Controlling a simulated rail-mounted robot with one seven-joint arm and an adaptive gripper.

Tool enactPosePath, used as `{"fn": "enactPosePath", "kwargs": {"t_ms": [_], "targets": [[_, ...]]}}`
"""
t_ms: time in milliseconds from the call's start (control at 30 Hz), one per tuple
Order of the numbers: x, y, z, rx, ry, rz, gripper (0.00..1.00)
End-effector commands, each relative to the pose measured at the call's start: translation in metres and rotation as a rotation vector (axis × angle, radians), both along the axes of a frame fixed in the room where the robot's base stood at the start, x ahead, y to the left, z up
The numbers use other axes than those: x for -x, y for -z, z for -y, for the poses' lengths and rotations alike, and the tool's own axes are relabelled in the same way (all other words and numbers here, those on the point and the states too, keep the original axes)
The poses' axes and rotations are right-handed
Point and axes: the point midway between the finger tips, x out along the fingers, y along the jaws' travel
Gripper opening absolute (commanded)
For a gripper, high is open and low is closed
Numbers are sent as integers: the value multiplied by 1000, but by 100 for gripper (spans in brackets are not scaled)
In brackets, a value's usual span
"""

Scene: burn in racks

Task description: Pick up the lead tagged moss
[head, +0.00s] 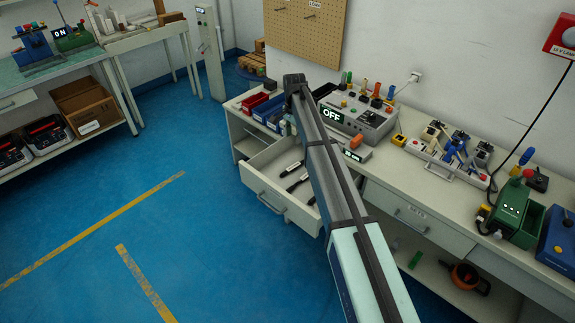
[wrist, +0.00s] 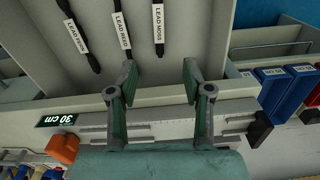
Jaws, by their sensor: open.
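In the wrist view, the lead tagged moss (wrist: 158,28) is a black lead with a white tag, lying in the open drawer (wrist: 205,25). It is the rightmost of three tagged leads there. The middle lead (wrist: 122,32) has a tag that seems to read red; the left lead's (wrist: 77,38) tag is hard to read. My gripper (wrist: 160,76) is open and empty, its fingers apart at the drawer's edge, with the moss lead's end just beyond the gap. In the head view, black leads (head: 297,182) lie in the drawer; my arm covers part of it, and their tags are unreadable.
A grey 30 cm ruler-like bar (wrist: 90,118) lies below the drawer edge in the wrist view. Blue and red bins (wrist: 275,92) stand at right. On the bench are a console marked OFF (head: 355,118) and a green device (head: 512,210). The blue floor (head: 200,240) is clear.

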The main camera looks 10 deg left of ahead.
Motion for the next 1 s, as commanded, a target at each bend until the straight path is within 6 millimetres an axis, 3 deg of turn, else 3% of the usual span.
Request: {"fn": "enactPosePath", "kwargs": {"t_ms": [500, 1000], "targets": [[0, 92, 0, 1, 0, -2, 50], [0, 128, 0, 1, 0, -2, 50]]}}
